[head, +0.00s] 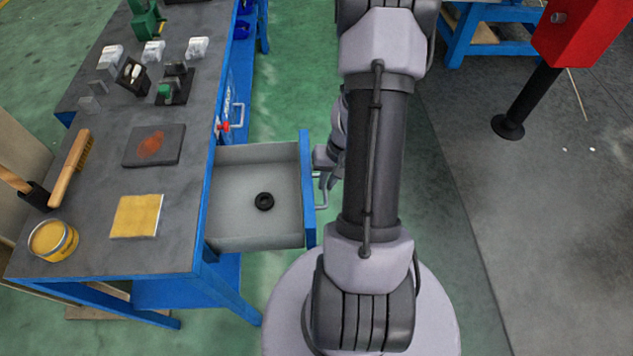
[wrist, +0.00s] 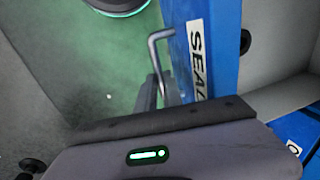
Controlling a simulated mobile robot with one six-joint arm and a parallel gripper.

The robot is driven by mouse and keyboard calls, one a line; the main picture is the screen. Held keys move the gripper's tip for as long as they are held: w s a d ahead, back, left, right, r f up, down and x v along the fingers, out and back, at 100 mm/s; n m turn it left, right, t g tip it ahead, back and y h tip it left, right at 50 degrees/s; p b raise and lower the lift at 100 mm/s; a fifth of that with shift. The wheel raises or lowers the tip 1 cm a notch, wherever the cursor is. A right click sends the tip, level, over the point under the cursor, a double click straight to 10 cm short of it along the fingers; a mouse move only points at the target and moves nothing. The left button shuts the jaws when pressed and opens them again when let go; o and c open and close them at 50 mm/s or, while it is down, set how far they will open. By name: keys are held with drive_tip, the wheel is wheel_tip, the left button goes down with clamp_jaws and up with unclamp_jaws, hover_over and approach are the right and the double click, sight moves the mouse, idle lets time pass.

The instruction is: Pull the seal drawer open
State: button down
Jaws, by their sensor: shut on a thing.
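The seal drawer (head: 228,232) stands pulled out from the blue bench, its grey inside showing. A black ring (head: 264,201) lies on its floor. Its blue front (head: 307,160) also shows in the wrist view (wrist: 220,75), with a white label (wrist: 196,48) whose letters "SEA" can be read. My gripper (head: 322,180) is at the outer side of the drawer front, shut on the metal handle (head: 321,198). The handle's bent bar also shows in the wrist view (wrist: 153,50). My arm hides part of the gripper in the head view.
The bench top (head: 95,205) carries a yellow cloth (head: 137,216), a dark plate (head: 154,146), a brush (head: 72,168), a yellow tin (head: 53,240) and small parts. Another handle (head: 239,115) is farther along the bench. A red box on a post (head: 580,40) stands right.

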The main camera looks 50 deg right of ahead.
drive_tip(key=shift+s, duration=0.1)
idle(0.3)
drive_tip(key=c, duration=1.5)
unclamp_jaws()
drive_tip(key=shift+d, duration=0.1)
drive_tip(key=r+p, duration=0.2)
drive_tip(key=r, duration=0.3)
drive_tip(key=s+d+r+p, duration=0.1)
drive_tip(key=r+p, duration=0.2)
drive_tip(key=r, duration=0.3)
drive_tip(key=s+d+r+p, duration=0.1)
drive_tip(key=r+p, duration=0.1)
drive_tip(key=r, duration=0.4)
drive_tip(key=shift+s+d+p, duration=0.15)
drive_tip(key=shift+s+p, duration=0.05)
drive_tip(key=shift+p, duration=0.2)
